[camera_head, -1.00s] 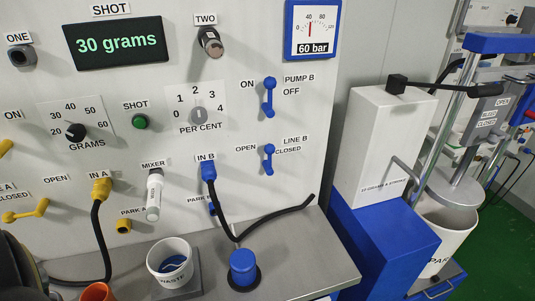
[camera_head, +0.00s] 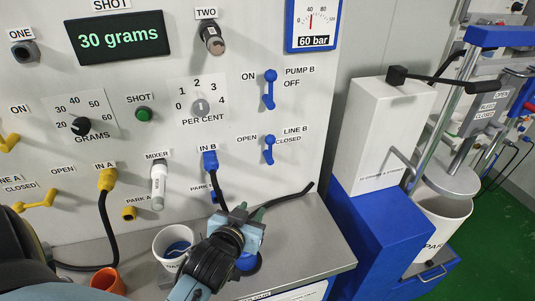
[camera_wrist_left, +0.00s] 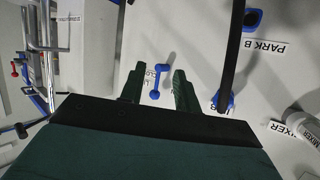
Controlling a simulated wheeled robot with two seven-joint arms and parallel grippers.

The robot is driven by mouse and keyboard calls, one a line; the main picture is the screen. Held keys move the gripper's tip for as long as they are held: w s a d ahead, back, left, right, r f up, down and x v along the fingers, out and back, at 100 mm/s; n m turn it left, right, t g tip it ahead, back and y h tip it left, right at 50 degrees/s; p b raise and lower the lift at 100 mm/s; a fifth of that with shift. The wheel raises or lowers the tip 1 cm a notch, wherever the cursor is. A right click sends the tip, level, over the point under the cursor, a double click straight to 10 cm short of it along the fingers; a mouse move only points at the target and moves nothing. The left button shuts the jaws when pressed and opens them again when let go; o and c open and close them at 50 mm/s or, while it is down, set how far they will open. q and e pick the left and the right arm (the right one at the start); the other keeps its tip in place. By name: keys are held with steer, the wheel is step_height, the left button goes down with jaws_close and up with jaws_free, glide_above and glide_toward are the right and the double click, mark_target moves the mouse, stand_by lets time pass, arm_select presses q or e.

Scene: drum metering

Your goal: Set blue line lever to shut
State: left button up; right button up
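The blue line lever (camera_head: 268,150) is on the grey panel under the LINE B label, with OPEN printed to its left and CLOSED to its right. Its handle hangs roughly straight down. My left gripper (camera_head: 249,211) is in front of the panel, below the lever and apart from it, near the blue capped post. In the left wrist view the blue lever (camera_wrist_left: 157,82) shows beyond and between the two dark green fingers (camera_wrist_left: 157,84), which are spread with nothing between them. My right gripper is not in view.
The similar blue PUMP B lever (camera_head: 269,89) is above. A black hose hangs from the blue IN B connector (camera_head: 210,161), and its loose part lies close to my left gripper. A white waste cup (camera_head: 172,249) stands on the ledge. A white box (camera_head: 385,135) on a blue base stands right.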

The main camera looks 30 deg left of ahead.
mark_target(270, 147)
arm_select(q)
steer(key=w+a+r+t+y, duration=0.2)
steer(key=w+r+t, duration=0.15)
steer(key=r, duration=0.25)
steer(key=shift+n+t, duration=0.25)
steer(key=shift+n, duration=0.15)
steer(key=x, duration=0.6)
steer(key=p+x, duration=0.1)
steer(key=x, duration=0.5)
steer(key=shift+w+d, duration=0.2)
steer(key=shift+w, duration=0.05)
steer(key=shift+c, duration=0.2)
